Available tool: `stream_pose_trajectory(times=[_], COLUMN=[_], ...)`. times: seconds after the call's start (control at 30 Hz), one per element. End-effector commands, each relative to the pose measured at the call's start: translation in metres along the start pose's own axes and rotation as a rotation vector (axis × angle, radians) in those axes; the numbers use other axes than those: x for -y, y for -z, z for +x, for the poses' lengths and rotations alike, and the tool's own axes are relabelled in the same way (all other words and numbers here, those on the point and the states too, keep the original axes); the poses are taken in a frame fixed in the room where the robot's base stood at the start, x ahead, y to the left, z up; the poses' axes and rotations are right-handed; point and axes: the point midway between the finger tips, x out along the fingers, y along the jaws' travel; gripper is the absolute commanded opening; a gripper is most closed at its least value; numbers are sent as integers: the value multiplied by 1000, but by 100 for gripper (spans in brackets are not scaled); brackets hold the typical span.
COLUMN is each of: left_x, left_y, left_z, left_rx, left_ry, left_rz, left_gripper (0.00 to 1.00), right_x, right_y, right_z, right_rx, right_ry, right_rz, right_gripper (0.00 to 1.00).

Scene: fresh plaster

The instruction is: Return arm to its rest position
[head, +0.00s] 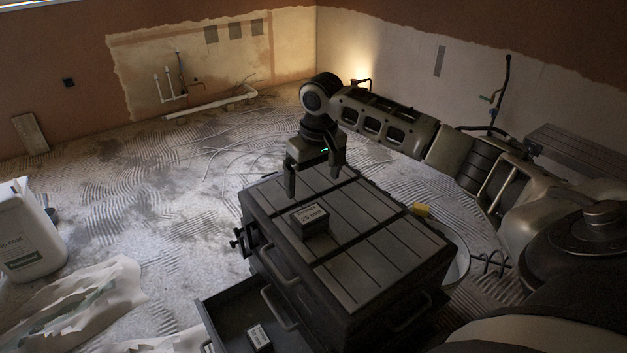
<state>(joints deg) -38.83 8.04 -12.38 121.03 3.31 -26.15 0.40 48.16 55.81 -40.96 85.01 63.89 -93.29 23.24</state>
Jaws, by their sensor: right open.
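My right gripper (313,185) points down over the far part of a dark drawer cabinet's top (400,243). It is open, with its two fingers apart and nothing visible between them. A small dark box with a pale label (311,219) sits on the cabinet top, just nearer than the gripper. The right arm reaches in from the right side. My left gripper is not in view.
An open drawer (225,312) juts out at the cabinet's lower left, with a small labelled box (258,337) in it. A white container (28,235) and crumpled sheeting (85,305) are at the left. A pale bucket (459,262) stands behind the cabinet's right side.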

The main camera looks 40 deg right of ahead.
Motion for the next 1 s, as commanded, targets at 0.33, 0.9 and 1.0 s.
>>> stream_pose_trajectory(times=[0.33,0.9,1.0], left_x=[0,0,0], left_y=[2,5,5], left_z=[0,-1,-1], left_rx=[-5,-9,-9], left_ry=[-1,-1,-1], left_rz=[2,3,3], left_gripper=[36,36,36], right_x=[0,164,188], right_y=[0,-125,-160], right_z=[0,106,111], right_rx=[-1,-58,-99], right_ry=[0,101,135], right_rz=[0,-443,-470], right_gripper=[94,94,94])
